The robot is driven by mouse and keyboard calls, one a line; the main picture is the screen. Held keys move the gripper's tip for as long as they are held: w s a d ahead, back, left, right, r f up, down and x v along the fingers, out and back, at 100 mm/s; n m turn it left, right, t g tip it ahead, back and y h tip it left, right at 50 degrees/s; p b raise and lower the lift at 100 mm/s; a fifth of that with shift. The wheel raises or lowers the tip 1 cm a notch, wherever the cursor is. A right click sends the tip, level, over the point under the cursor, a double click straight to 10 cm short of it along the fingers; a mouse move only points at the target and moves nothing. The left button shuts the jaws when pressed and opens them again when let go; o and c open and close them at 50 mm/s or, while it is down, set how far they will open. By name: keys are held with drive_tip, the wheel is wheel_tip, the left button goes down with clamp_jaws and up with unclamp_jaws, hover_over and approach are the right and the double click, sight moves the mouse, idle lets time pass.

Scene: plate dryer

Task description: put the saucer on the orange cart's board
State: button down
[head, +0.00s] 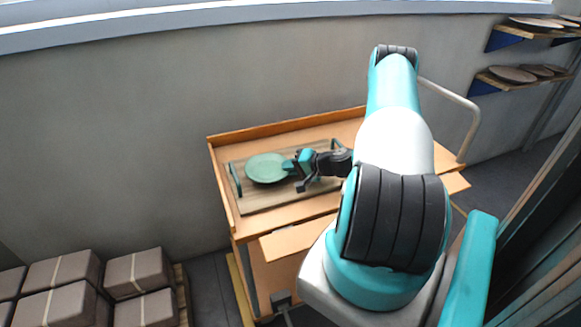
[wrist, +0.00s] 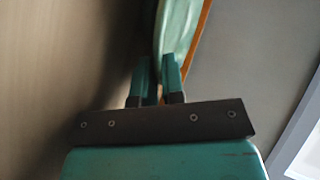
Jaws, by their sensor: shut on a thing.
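The saucer (head: 266,168) is a round green disc in the head view, over the left part of the board. My gripper (head: 292,166) is shut on the saucer's right edge. In the wrist view the saucer (wrist: 178,30) shows nearly edge-on between the fingers of my gripper (wrist: 159,75). The board (head: 290,192) is a grey-brown wooden tray with dark handles, lying on the orange cart (head: 228,190). I cannot tell whether the saucer touches the board or is a little above it.
Wrapped grey boxes (head: 135,275) are stacked at the lower left. Wall shelves (head: 515,85) with several plates hang at the upper right. A pale handle rail (head: 465,115) rises at the cart's right end. The grey wall stands close behind the cart.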

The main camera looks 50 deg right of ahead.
drive_tip(key=shift+f, duration=0.15)
drive_tip(key=c, duration=1.5)
unclamp_jaws()
